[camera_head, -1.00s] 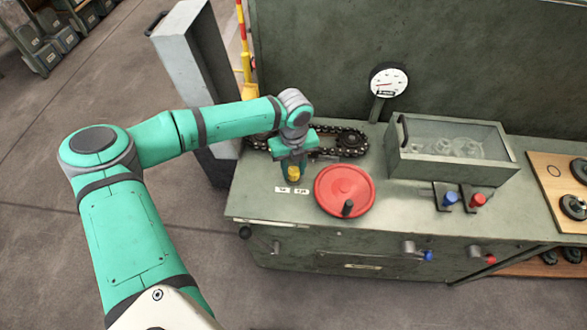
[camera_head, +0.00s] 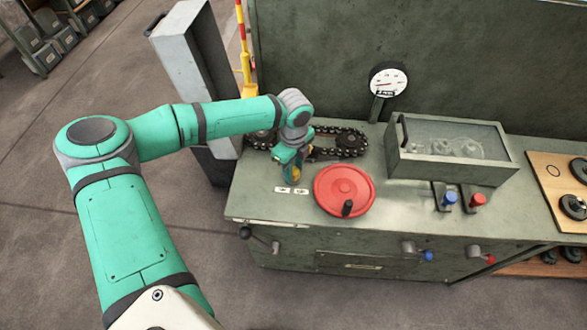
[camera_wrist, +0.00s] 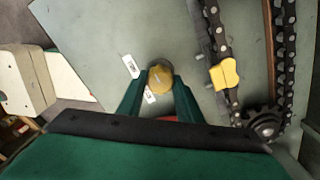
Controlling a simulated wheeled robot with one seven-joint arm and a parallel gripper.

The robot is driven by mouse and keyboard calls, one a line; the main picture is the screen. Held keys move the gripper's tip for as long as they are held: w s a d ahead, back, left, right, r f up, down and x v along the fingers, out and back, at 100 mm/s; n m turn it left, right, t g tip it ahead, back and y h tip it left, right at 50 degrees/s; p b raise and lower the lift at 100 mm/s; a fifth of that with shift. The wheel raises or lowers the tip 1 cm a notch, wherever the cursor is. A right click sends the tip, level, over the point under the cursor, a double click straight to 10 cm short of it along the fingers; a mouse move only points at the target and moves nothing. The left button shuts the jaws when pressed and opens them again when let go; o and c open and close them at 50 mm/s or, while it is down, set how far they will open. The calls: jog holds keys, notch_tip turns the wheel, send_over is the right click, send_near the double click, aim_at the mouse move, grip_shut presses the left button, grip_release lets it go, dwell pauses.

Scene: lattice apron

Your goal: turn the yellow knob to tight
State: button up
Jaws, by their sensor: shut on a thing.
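The yellow knob (camera_wrist: 160,77) sits on the grey-green bench top, with two small white labels beside it. In the wrist view it lies between the two green fingertips of my gripper (camera_wrist: 159,84), which is shut on it. In the head view my gripper (camera_head: 292,172) points down at the bench, left of the red wheel, and mostly hides the knob (camera_head: 292,180). The lettering on the labels (camera_head: 291,190) is too small to read.
A red handwheel (camera_head: 340,186) with a black handle stands close to the right. A chain on sprockets (camera_head: 340,146) runs behind my gripper.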

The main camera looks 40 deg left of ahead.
aim_at(294, 171)
dwell(0.3)
jog(key=o, duration=1)
jog(key=shift+o, duration=0.2)
notch_tip(294, 171, up, 11)
